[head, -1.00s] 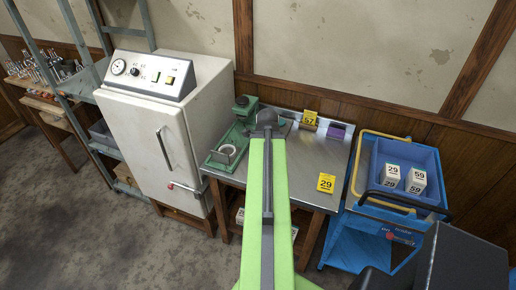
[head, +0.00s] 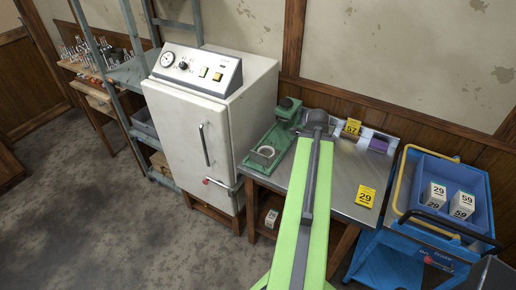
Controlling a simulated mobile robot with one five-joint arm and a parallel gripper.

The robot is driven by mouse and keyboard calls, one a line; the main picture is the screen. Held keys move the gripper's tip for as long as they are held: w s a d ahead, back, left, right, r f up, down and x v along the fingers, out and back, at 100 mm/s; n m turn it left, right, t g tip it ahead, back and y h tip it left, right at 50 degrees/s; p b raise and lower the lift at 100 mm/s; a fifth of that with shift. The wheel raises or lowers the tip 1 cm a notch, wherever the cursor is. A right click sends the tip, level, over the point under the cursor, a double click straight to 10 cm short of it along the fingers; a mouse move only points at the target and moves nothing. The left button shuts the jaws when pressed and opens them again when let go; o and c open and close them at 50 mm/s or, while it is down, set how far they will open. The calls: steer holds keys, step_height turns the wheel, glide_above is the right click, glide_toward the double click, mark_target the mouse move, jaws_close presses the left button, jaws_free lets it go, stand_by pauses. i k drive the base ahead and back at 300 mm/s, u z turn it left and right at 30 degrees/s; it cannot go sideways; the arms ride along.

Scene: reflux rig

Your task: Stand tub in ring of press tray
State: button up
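The green press (head: 286,112) stands at the back left of the metal table. Its green tray (head: 254,166) reaches toward the front, and a pale ring (head: 265,151) shows in it. My arm stretches over the table, and my gripper (head: 318,118) is at its far end, just right of the press. The fingers are too small and hidden to tell whether they are open or hold anything. No tub can be made out for certain. White labelled containers marked 29 (head: 437,193) and 59 (head: 462,205) stand in the blue bin (head: 426,163) at right.
A white cabinet (head: 190,135) stands left of the table (head: 340,185). Yellow tags 57 (head: 352,128) and 29 (head: 365,196) and a purple block (head: 378,145) are on the table. A white labelled box (head: 271,218) sits below it. The floor (head: 110,200) at left is clear.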

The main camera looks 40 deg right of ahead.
mark_target(266, 153)
steer(key=i, duration=0.85)
steer(key=z, duration=0.05)
